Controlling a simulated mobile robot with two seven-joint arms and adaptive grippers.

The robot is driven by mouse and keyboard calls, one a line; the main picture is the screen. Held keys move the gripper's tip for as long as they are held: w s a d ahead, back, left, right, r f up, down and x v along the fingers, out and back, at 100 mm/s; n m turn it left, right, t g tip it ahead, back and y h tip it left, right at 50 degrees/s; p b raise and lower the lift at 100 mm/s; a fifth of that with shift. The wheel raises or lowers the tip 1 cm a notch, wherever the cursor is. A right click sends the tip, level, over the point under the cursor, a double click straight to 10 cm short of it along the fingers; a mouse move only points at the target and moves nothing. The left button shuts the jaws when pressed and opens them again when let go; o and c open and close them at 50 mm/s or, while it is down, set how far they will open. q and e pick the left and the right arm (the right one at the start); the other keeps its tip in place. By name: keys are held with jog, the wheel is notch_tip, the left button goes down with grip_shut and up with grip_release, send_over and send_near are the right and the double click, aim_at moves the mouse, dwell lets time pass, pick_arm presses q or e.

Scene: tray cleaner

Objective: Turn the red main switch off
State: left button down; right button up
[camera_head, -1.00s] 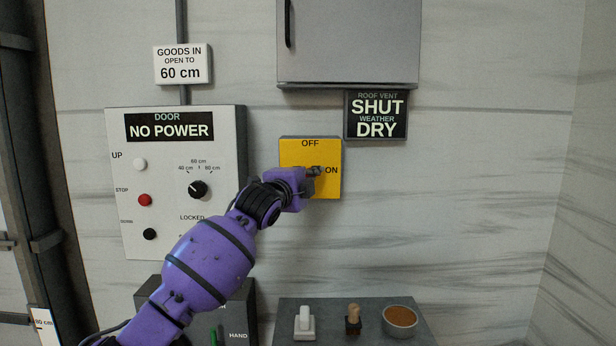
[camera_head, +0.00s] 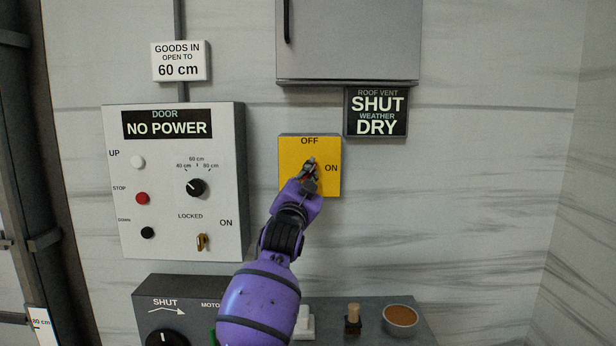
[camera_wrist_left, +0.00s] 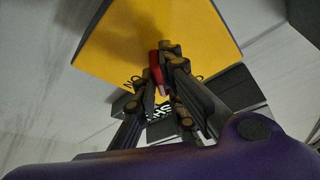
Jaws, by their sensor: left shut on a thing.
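The yellow main switch plate (camera_head: 290,158) is on the wall, with OFF at its top and ON at its right. My left gripper (camera_head: 310,167) reaches up to it from below, its fingers pointing towards OFF. In the left wrist view, the gripper (camera_wrist_left: 163,72) is shut on the red switch handle (camera_wrist_left: 155,66) in front of the yellow plate (camera_wrist_left: 150,30). The handle is mostly hidden by the fingers in the head view, so its exact angle is hard to tell. My right gripper is not in view.
The door panel (camera_head: 175,223) at left reads NO POWER and has buttons, a knob and a key (camera_head: 202,242). A grey cabinet (camera_head: 350,40) and a SHUT/DRY sign (camera_head: 376,113) are above. A shelf (camera_head: 400,340) below holds a brown-filled bowl (camera_head: 400,317) and small items.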

pick_arm(q)
jog(key=shift+d+f+n+t+y+b, duration=0.15)
jog(key=shift+n+y, duration=0.55)
jog(key=shift+n, duration=0.8)
jog(key=shift+n+t+y+b, duration=0.25)
jog(key=shift+n+y, duration=0.45)
jog(key=shift+n, duration=0.8)
jog(key=shift+d+f+n+t+y+b, duration=0.1)
jog(key=shift+n+y+b, duration=0.15)
jog(key=shift+n+y, duration=0.85)
jog(key=shift+r+n, duration=0.1)
jog(key=shift+n, duration=0.6)
jog(key=c, duration=1.8)
grip_release()
jog(key=shift+c, duration=0.2)
jog(key=shift+a+r, duration=0.1)
notch_tip(320, 180, up, 10)
jog(key=shift+f, duration=0.1)
